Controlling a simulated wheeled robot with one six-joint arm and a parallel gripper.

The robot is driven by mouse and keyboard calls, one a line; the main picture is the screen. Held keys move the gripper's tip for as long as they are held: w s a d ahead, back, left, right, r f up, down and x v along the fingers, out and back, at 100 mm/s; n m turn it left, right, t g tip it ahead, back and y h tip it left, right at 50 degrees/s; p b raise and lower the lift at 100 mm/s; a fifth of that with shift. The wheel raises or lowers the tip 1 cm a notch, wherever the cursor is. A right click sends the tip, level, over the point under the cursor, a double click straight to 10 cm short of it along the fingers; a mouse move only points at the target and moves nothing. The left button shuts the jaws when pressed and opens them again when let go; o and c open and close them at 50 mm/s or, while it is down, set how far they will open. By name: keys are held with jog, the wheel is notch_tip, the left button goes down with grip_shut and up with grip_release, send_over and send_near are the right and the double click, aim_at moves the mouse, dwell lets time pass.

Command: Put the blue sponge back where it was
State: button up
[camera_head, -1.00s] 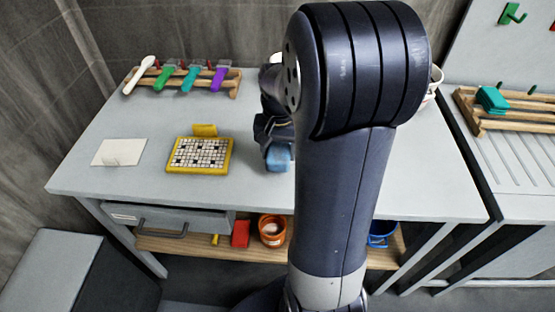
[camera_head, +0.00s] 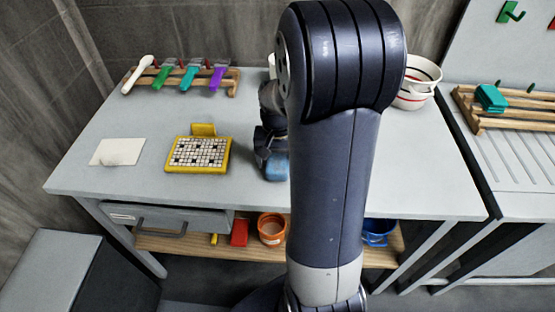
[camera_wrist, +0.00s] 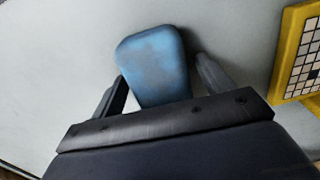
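The blue sponge (camera_head: 275,167) is at my gripper (camera_head: 270,150), low over the bench near the front middle, to the right of the yellow-framed mosaic panel (camera_head: 169,167). In the wrist view the sponge (camera_wrist: 155,62) lies between the two fingers of my gripper (camera_wrist: 160,72), its broad end reaching past the tips. The panel's yellow edge (camera_wrist: 284,58) is at the right of the wrist view.
A white card (camera_head: 117,151) lies left of the panel. A wooden rack (camera_head: 233,88) with several coloured tools stands behind. White bowls (camera_head: 412,92) are at the back right. The shelf below holds an orange bucket (camera_head: 271,228). My arm hides much of the bench; its front left is clear.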

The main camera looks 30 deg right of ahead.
aim_at(277, 158)
jog(key=shift+r, duration=0.1)
notch_tip(277, 158, up, 12)
jog(key=shift+p, duration=0.35)
dwell(0.4)
